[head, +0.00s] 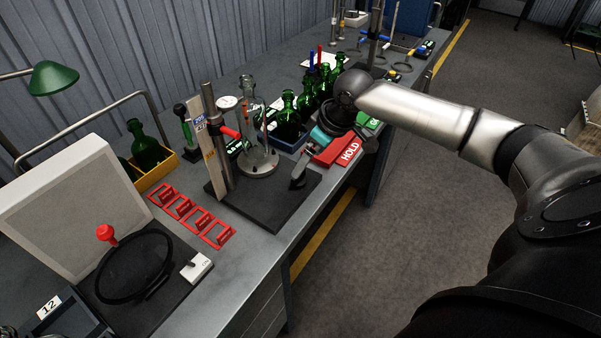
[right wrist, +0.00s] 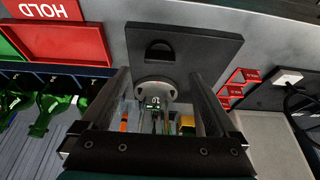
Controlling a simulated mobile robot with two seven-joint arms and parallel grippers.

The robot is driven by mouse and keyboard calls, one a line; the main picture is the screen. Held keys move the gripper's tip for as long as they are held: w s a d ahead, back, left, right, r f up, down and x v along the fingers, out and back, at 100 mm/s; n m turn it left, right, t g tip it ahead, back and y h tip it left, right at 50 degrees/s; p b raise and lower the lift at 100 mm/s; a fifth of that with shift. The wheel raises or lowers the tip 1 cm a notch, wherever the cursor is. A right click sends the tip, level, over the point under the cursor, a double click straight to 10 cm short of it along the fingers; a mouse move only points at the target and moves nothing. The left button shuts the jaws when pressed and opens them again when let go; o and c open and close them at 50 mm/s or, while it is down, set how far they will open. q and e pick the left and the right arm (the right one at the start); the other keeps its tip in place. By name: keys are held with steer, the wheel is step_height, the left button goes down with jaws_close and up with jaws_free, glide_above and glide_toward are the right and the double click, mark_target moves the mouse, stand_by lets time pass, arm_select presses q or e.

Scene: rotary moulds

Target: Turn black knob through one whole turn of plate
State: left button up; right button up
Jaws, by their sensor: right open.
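The black knob (right wrist: 160,48) sits on the black base board in the right wrist view. In the head view the knob (head: 297,184) is near the board's front edge, partly hard to tell from my dark gripper. The grey round plate (head: 258,164) carries a clear glass flask (head: 256,132); the plate (right wrist: 153,88) also shows between my fingers in the wrist view. My right gripper (right wrist: 160,72) is open, its fingers spread and empty, near the knob; contact cannot be told. My left gripper is not in view.
A metal post (head: 217,140) stands on the base board (head: 270,208). A red HOLD sign (head: 347,152) and green bottles (head: 288,110) are to the right of it. Red brackets (head: 217,233) lie to the left. The floor in front of the bench is clear.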

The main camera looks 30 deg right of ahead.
mark_target(301, 182)
steer(key=b+x, duration=0.1)
steer(key=x, duration=0.5)
steer(key=shift+w+a+f, duration=0.1)
steer(key=shift+w+f, duration=0.05)
steer(key=shift+f, duration=0.1)
steer(key=c, duration=1.4)
